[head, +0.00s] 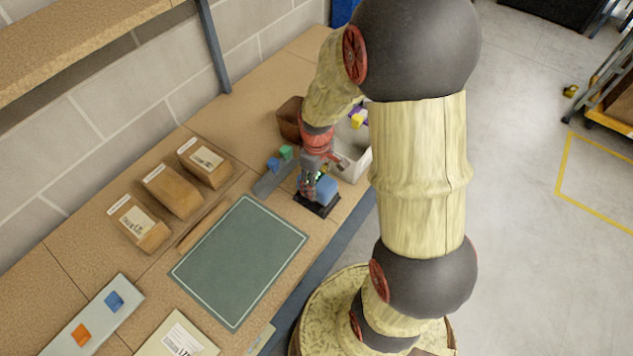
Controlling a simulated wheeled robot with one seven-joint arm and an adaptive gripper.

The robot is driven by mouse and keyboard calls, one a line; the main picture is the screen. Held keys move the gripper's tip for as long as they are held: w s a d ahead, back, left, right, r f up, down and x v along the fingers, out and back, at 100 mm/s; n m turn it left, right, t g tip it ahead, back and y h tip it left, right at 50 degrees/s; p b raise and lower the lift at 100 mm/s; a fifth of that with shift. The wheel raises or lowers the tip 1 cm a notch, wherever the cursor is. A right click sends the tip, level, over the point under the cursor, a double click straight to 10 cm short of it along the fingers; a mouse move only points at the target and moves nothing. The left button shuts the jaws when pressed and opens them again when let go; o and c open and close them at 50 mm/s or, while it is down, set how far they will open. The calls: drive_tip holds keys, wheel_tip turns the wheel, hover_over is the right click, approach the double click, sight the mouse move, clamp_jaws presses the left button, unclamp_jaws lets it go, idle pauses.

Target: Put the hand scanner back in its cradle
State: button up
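My gripper (310,188) points down near the far right end of the workbench. It is at a small black base (309,206) with a blue block-like thing (327,189) on or just above it. My gripper overlaps the left side of the blue thing; I cannot tell whether it touches or holds it. The fingers are too small and too covered to show whether they are open or shut. I cannot make out a hand scanner or its cradle with certainty; the blue thing and black base may or may not be them.
A white bin (354,165) and a brown box (289,120) stand behind my gripper. A grey strip (268,184) with blue and green blocks lies left of it. A green mat (240,262), several cartons (172,190) and a pale tray (72,338) with two blocks cover the bench.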

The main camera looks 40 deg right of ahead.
drive_tip(key=shift+f+b, duration=0.55)
drive_tip(key=shift+f, duration=0.45)
drive_tip(key=o, duration=1.5)
drive_tip(key=shift+c, duration=0.2)
drive_tip(key=shift+r, duration=0.1)
wheel_tip(320, 180, up, 12)
drive_tip(key=shift+f, duration=0.1)
